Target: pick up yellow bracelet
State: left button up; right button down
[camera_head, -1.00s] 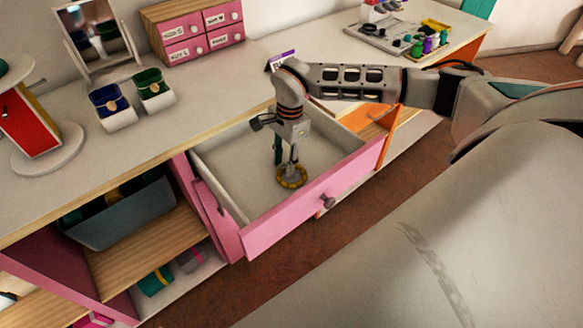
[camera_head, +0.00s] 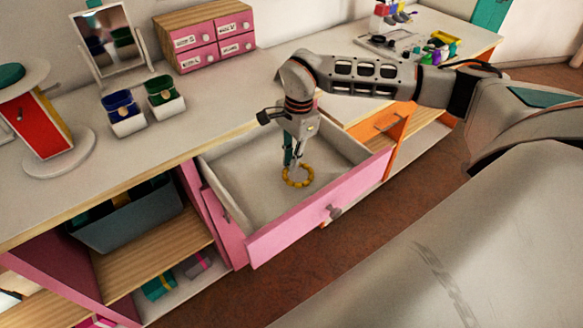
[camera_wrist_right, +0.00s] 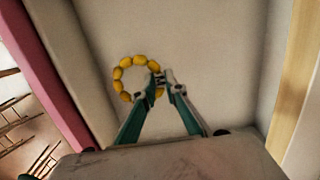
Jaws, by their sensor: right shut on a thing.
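The yellow bracelet (camera_head: 299,177), a ring of yellow beads, is at my right gripper inside the open pink drawer (camera_head: 318,207). It also shows in the right wrist view (camera_wrist_right: 123,72), with its right edge between the fingertips. My right gripper (camera_head: 292,166) points down into the drawer and is shut on the bracelet's edge; its fingertips also show in the right wrist view (camera_wrist_right: 162,82). I cannot tell whether the bracelet is clear of the drawer floor. My left gripper is not in view.
The drawer walls stand close around my right gripper.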

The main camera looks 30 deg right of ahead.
notch_tip(320, 180, up, 16)
jog(key=shift+f+p, duration=0.2)
jog(key=shift+p, duration=0.15)
dwell(0.9)
jog(key=s+a+f+n, duration=0.2)
jog(key=s+a+n, duration=0.1)
jog(key=n, duration=0.5)
jog(key=s+a+f+n+g+h, duration=0.1)
jog(key=s+a+f+n, duration=0.1)
jog(key=n, duration=0.7)
jog(key=shift+s+a, duration=0.5)
jog(key=shift+a, duration=0.55)
jog(key=w+d+r+m, duration=0.2)
jog(key=w+d+m, duration=0.1)
jog(key=m, duration=0.5)
jog(key=w+d+r+m+t+y, duration=0.1)
jog(key=w+d+r+m, duration=0.1)
jog(key=m, duration=0.7)
jog(key=shift+w+d, duration=0.45)
jog(key=shift+d, duration=0.6)
